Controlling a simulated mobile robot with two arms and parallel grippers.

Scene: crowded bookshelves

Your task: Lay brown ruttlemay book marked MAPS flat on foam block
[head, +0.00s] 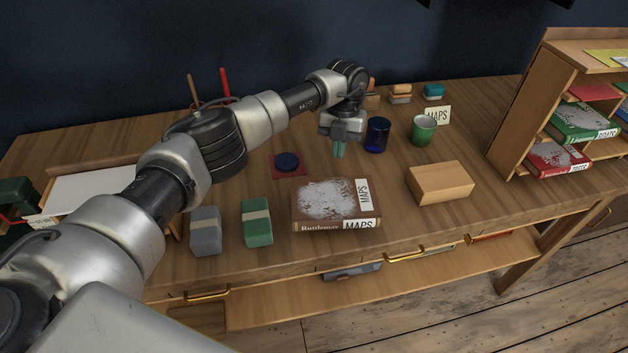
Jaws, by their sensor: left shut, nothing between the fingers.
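The brown Ruttlemay book (330,205) lies flat on the wooden table near its front edge. Its cover has a large pale patch, and white MAPS labels show on cover and spine. A plain tan block (440,182), which looks like the foam block, sits to the right of the book with a bare top. A gap of table separates them. My left gripper (338,150) points down behind the book, apart from it, with its greenish fingertips shut and empty. My right gripper is not in view.
A blue cup (377,135) and green mug (424,129) stand right of my left gripper, before a MAPS card (437,115). Grey (206,230) and green (257,222) banded blocks sit left of the book. A shelf unit (530,90) with books stands at right.

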